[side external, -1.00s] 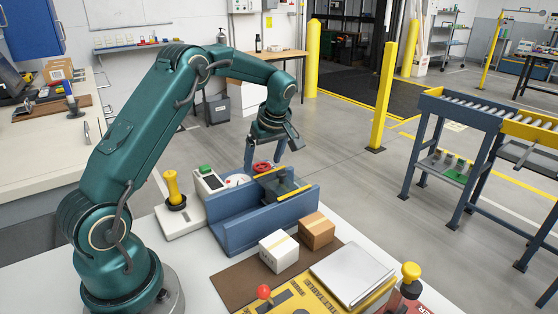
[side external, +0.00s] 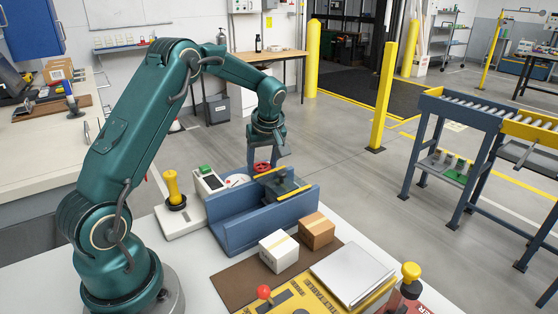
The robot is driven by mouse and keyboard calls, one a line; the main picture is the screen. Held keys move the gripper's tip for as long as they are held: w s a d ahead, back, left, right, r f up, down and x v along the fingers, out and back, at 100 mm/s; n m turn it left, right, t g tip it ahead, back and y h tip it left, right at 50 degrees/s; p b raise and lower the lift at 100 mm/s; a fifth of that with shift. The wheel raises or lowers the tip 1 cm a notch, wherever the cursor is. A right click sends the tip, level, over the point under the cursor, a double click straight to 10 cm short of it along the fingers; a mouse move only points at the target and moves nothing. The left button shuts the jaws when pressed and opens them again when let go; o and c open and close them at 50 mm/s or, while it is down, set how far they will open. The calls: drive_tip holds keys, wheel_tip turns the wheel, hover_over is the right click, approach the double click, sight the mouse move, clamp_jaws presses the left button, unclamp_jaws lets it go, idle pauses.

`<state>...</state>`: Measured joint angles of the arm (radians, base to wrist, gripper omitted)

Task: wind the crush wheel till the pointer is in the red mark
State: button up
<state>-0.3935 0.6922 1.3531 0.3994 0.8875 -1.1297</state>
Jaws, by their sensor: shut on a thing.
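The red crush wheel (side external: 262,167) stands at the back of a blue trough-like press (side external: 240,229) on the white bench. My gripper (side external: 265,160) is down at the wheel and shut on it, with its jaws partly hiding the wheel. A pale round dial (side external: 236,180) lies just left of the wheel, behind the press wall. Its pointer and red mark are too small to make out. A dark plate with yellow edging (side external: 287,187) lies across the right part of the press.
A white box (side external: 278,251) and a brown carton (side external: 317,231) stand in front of the press. A yellow-handled device (side external: 172,188) and a green-buttoned box (side external: 208,180) are at its left. A yellow panel with a red knob (side external: 264,292) lies at the front.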

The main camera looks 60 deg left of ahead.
drive_tip(key=shift+m+t, duration=0.3)
drive_tip(key=shift+m, duration=0.4)
drive_tip(key=o, duration=1.4)
drive_tip(key=shift+r, duration=0.1)
drive_tip(key=shift+v, duration=2.55)
